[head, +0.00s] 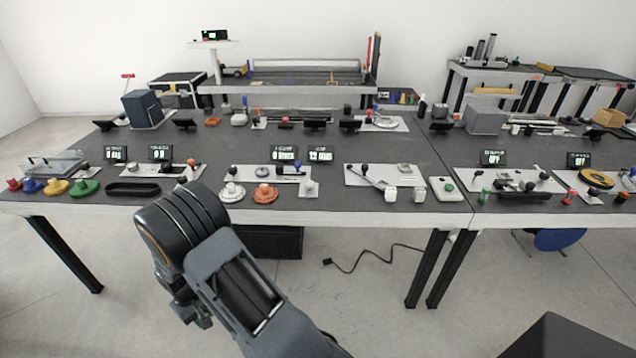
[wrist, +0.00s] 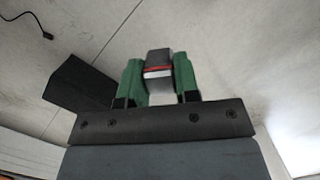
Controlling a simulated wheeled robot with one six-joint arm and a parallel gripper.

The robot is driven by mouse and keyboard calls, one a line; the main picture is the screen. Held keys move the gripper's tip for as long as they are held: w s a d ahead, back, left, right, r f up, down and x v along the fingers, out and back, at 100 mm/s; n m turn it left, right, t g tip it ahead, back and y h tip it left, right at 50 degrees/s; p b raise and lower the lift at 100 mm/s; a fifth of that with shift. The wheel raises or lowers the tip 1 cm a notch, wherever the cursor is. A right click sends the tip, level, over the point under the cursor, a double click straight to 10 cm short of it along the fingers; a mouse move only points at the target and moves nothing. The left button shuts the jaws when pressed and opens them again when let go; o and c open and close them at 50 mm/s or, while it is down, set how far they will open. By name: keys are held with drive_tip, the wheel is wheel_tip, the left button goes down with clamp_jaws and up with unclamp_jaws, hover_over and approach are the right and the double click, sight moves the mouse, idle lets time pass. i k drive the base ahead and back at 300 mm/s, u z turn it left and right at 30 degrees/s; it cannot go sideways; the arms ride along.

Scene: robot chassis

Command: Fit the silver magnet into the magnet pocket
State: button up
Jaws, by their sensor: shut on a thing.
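My gripper (wrist: 158,68) shows in the wrist view with its two green fingers closed on a small block. The block, which I take as the silver magnet (wrist: 159,58), has a grey body, a red band and a pale end towards the palm. It sits between the fingers, away from any surface, with bare floor behind it. In the head view my arm hangs in front of the table; only a bit of green shows at its lower end, and the held block is hidden. I cannot make out the magnet pocket for certain in either view.
A long dark-topped table (head: 325,170) crosses the head view, crowded with fixtures, knobs and small displays. Coloured cones (head: 55,187) stand at its left front. A black cable (head: 365,262) lies on the floor beneath. The floor in front of the table is mostly clear.

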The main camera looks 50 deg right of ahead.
sight(382, 184)
drive_tip(key=u, duration=0.8)
drive_tip(key=k, duration=1.3)
drive_tip(key=z, duration=1.7)
